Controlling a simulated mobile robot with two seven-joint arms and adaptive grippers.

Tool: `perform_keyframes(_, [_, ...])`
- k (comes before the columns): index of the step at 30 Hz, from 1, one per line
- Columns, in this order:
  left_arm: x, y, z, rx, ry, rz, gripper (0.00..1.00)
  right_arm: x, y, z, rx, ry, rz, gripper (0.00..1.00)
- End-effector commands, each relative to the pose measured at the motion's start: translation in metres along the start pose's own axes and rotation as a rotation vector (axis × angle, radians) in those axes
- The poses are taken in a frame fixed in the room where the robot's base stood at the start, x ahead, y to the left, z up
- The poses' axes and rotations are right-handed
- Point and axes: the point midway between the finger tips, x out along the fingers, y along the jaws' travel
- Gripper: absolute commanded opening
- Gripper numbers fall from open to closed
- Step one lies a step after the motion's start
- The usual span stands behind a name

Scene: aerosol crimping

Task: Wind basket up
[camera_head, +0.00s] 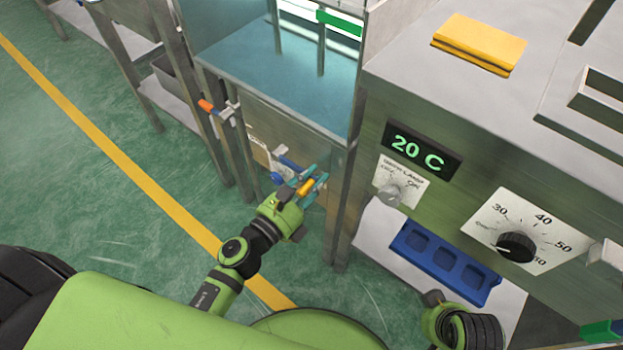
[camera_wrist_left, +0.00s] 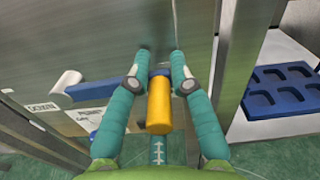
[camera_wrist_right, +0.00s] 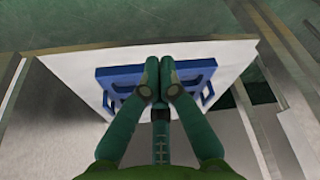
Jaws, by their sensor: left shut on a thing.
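My left gripper (camera_head: 313,184) is shut on the yellow crank grip (camera_wrist_left: 159,106), with a finger on each side of it in the left wrist view. A blue crank arm (camera_wrist_left: 108,88) runs left from the grip to a pale hub (camera_wrist_left: 68,82) on the steel front panel. A label (camera_wrist_left: 88,120) beside it reads "DOWN" in part. The glass-walled tank (camera_head: 280,75) with blue-green contents stands above the crank. I cannot make out the basket itself. My right gripper (camera_wrist_right: 163,66) is shut and empty, over a blue tray in the right wrist view.
The blue tray (camera_head: 432,263) with several pockets lies on a white shelf to the right. The steel cabinet has a "20 C" display (camera_head: 422,149) and a black dial (camera_head: 515,246). An orange-handled valve (camera_head: 207,106) sticks out at left. Green floor lies open beyond the yellow line.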

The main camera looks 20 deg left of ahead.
Motion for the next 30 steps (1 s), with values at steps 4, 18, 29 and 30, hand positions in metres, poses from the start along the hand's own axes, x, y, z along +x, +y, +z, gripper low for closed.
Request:
perform_keyframes(4, [-0.002,0.001,-0.013,0.028,0.014,-0.001,0.00,-0.014,0.001,-0.002,0.001,0.011,0.002,0.00])
perform_keyframes(18, [-0.002,0.002,-0.014,0.059,0.016,0.000,0.00,-0.026,0.001,-0.003,0.002,0.017,0.003,0.00])
perform_keyframes(29, [-0.002,0.004,-0.013,0.060,0.013,0.005,0.41,-0.026,0.001,-0.004,0.002,0.019,0.003,0.00])
perform_keyframes(30, [-0.002,0.004,-0.012,0.060,0.012,0.005,0.41,-0.026,0.001,-0.004,0.002,0.019,0.003,0.00])
